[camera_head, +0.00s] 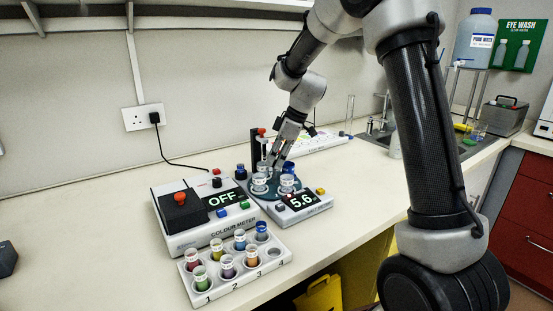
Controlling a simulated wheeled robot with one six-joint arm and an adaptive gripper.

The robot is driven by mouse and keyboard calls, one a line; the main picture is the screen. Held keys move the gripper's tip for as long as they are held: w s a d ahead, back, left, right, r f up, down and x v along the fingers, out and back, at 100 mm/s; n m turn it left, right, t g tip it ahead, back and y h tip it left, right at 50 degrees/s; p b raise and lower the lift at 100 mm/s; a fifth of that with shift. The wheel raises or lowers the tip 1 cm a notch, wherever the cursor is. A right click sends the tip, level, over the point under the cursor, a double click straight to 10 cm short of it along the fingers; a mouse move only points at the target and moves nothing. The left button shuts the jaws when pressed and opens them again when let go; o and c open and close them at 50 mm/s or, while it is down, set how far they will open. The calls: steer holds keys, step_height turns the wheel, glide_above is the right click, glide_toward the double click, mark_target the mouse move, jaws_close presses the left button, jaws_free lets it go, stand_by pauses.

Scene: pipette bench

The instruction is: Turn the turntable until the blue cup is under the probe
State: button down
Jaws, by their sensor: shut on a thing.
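The dark teal turntable (274,196) sits on a small grey meter (302,201) reading 5.6. Several clear cups stand around it, one at the front left (259,183) and one at the front right (287,183). The blue cup (289,168) is at the back right of the turntable. A black post with a red top (256,146) rises behind the left side, with the probe beside it, partly hidden; the blue cup is to the right of it. My gripper (273,165) points down over the turntable's middle, shut on a small part there that its fingers hide.
Left of the turntable is a colour meter (190,226) reading OFF. A white rack (236,277) with several coloured vials stands in front. A white tray (318,144) lies behind, a sink (470,148) at right. The bench front right is clear.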

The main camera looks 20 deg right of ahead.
steer(key=shift+w+n+g, duration=0.15)
steer(key=shift+n+g, duration=0.45)
steer(key=shift+n, duration=1)
steer(key=shift+w+n+g, duration=0.1)
steer(key=shift+n+g, duration=0.5)
steer(key=shift+n, duration=1)
steer(key=shift+w+n+g+h, duration=0.1)
steer(key=shift+n+g+h, duration=0.45)
steer(key=shift+n, duration=1.65)
steer(key=shift+n+g, duration=0.45)
steer(key=shift+n, duration=0.35)
steer(key=c, duration=1.2)
jaws_free()
